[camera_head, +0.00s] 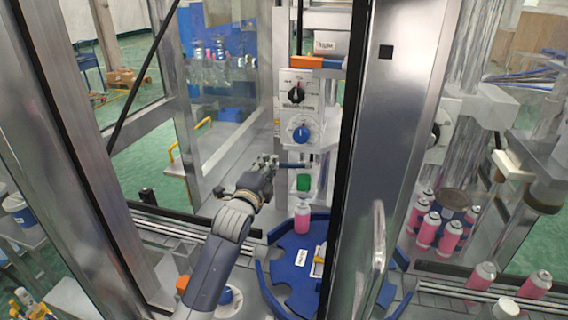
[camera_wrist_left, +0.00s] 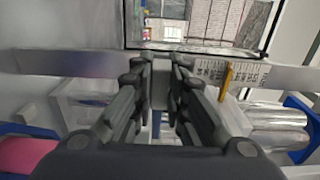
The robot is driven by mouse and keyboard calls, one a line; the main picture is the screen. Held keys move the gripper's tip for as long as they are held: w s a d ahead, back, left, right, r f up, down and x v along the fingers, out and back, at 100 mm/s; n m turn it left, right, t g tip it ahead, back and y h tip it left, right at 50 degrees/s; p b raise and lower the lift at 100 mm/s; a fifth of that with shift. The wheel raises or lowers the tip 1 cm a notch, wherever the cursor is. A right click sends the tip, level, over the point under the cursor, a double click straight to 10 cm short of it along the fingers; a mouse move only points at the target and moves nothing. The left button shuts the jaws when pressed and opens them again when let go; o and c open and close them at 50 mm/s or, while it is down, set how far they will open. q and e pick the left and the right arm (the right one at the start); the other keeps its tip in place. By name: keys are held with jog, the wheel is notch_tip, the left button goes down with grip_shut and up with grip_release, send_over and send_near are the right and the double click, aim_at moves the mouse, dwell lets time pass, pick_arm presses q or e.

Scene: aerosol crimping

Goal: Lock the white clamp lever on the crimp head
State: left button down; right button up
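The crimp head is a white panel in the head view, with a black knob (camera_head: 296,94) above a blue knob (camera_head: 301,133). My left gripper (camera_head: 268,161) reaches in from the left, just below and left of the blue knob. A short dark lever-like bar (camera_head: 294,165) lies just right of its fingertips. I cannot make out the white clamp lever for certain. In the left wrist view my left gripper (camera_wrist_left: 161,70) has its fingers a little apart, with a pale strip (camera_wrist_left: 160,96) showing between them. I cannot tell whether they touch it. My right gripper is not in view.
A pink can (camera_head: 302,217) stands upright on a blue turntable (camera_head: 290,268) below the head. A green block (camera_head: 303,182) is above the can. Metal frame posts (camera_head: 386,130) bound the space. In the wrist view, a yellow pointer (camera_wrist_left: 225,82) stands by a scale (camera_wrist_left: 235,72).

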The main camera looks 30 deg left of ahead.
aim_at(278, 168)
pick_arm(q)
jog(key=shift+d, duration=0.1)
dwell(0.5)
jog(key=shift+s+d+f+p, duration=0.1)
jog(key=shift+s+d+p, duration=0.55)
jog(key=shift+s, duration=0.45)
jog(key=shift+s+d, duration=0.1)
jog(key=shift+d, duration=0.1)
jog(key=c, duration=2.4)
grip_release()
jog(key=shift+s+d+p, duration=0.3)
jog(key=shift+s+d, duration=0.4)
jog(key=shift+d, duration=0.2)
jog(key=c, duration=2.4)
grip_release()
jog(key=shift+d, duration=0.1)
